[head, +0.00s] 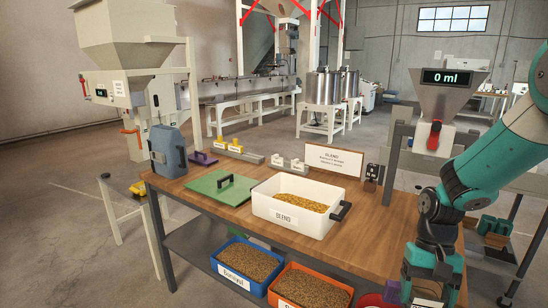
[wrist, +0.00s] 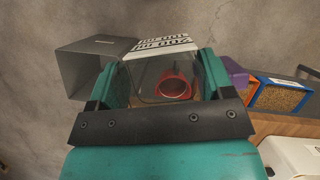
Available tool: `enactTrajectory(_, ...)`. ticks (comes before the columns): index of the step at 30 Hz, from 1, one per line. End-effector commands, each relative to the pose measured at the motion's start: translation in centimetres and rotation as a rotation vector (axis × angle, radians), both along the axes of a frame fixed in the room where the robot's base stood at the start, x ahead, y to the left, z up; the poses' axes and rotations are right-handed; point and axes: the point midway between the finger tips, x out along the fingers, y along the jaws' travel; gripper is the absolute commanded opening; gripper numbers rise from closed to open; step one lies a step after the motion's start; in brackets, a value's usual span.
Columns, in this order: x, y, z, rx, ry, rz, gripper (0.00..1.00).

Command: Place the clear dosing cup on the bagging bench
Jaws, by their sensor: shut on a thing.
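My gripper (wrist: 165,85) is shut on the clear dosing cup (wrist: 150,76), which sits between its two teal fingers. In the head view my gripper (head: 427,285) points down at the lower right, beside the right end of the wooden bench (head: 215,202); the cup is mostly hidden there. A red round thing (wrist: 173,87) shows through the clear cup. No sign names the bagging bench, so I cannot tell which bench it is.
Blue (head: 250,263) and orange (head: 312,287) bins stand below. A hopper (head: 445,100) reads 0 ml. Bare wood shows right of the tub.

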Motion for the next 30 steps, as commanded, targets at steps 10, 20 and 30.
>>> enactTrajectory(10, 0.5, 0.1, -11.7, -0.025, 0.009, 0.264, 0.5)
enactTrajectory(20, 0.5, 0.1, -12.9, -0.028, 0.008, 0.297, 0.5)
enactTrajectory(30, -1.5, 0.1, -21.8, -0.026, 0.016, 0.296, 0.5)
